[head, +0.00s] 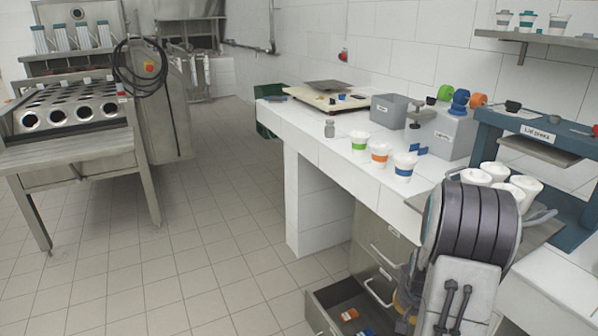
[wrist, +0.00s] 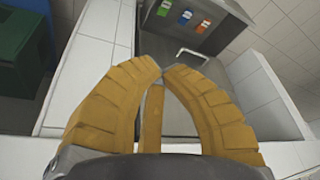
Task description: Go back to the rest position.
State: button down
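My gripper (wrist: 162,74) fills the middle of the wrist view. Its yellow ribbed fingers curve inward and their tips come together, with nothing seen between them. In the head view my arm stands folded at the lower right, in front of the counter. An open drawer (head: 345,296) sits low beside the arm, holding orange and blue pieces. In the wrist view the drawer (wrist: 214,40) lies beyond the fingertips, with green, blue and orange pieces in it.
The white tiled counter (head: 305,141) carries cups with green, orange (head: 379,155) and blue bands. White cups (head: 525,189) and a blue lid press (head: 538,128) stand right, close to my arm. A steel machine (head: 72,115) stands left. The floor between is clear. A green crate (wrist: 22,65) is left.

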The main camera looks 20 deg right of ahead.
jog(key=s+a+r+n+y+p, duration=0.1)
jog(key=a+r+n+p, duration=0.55)
jog(key=a+r, duration=1.35)
jog(key=s+a+r+n+y+p, duration=0.1)
jog(key=s+a+r+n+p, duration=0.1)
jog(key=s+a+r+p, duration=0.6)
jog(key=s+a+r, duration=0.1)
jog(key=s+r, duration=0.2)
jog(key=r, duration=0.1)
jog(key=shift+s+r+t+y+p, duration=0.3)
jog(key=shift+s+y+p, duration=0.05)
jog(key=shift+y, duration=0.05)
jog(key=c, duration=1.9)
grip_release()
jog(key=shift+a, duration=0.1)
